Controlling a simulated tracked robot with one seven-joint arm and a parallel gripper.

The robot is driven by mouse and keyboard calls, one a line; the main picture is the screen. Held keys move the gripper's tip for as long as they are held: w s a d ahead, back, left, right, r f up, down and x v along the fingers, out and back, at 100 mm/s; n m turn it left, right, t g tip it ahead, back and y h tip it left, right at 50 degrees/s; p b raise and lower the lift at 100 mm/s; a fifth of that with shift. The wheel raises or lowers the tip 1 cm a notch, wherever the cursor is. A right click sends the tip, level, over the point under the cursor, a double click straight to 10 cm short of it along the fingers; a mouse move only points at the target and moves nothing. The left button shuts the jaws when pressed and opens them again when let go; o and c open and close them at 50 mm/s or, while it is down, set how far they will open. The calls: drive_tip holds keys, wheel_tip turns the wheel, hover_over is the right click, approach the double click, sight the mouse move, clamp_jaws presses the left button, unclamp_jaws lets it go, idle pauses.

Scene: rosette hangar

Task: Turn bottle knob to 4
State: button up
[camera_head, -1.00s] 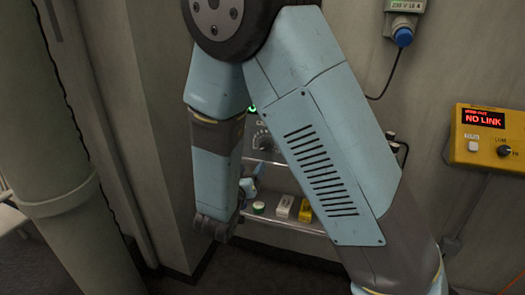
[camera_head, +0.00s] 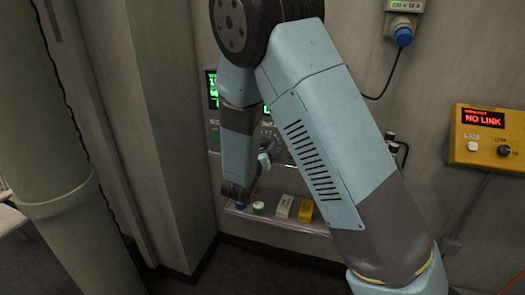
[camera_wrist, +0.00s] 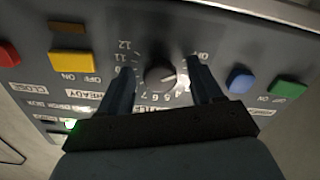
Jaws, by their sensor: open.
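The dark round knob (camera_wrist: 160,77) is on a grey control panel (camera_wrist: 95,60) in the wrist view. Printed numbers surround it, upside down in this view, with 12 and 11 at upper left, OFF at upper right and 4 to 7 below. A pale mark shows on the knob's right side; I cannot tell which number it points to. My gripper (camera_wrist: 160,66) is open, with one finger on each side of the knob and gaps between. In the head view my gripper (camera_head: 265,160) is at the panel's front, and my arm hides much of the panel.
Red (camera_wrist: 8,54), yellow (camera_wrist: 62,60), blue (camera_wrist: 240,80) and green (camera_wrist: 287,86) buttons flank the knob. A yellow NO LINK box (camera_head: 485,137) is on the right wall.

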drive_tip(key=shift+c, duration=0.2)
drive_tip(key=c, duration=1)
drive_tip(key=shift+m, duration=0.3)
drive_tip(key=m, duration=0.3)
drive_tip(key=shift+m, duration=0.3)
drive_tip(key=m, duration=0.3)
drive_tip(key=shift+a+m, duration=0.1)
drive_tip(key=shift+m, duration=0.3)
drive_tip(key=m, duration=0.4)
drive_tip(key=shift+m, duration=1.9)
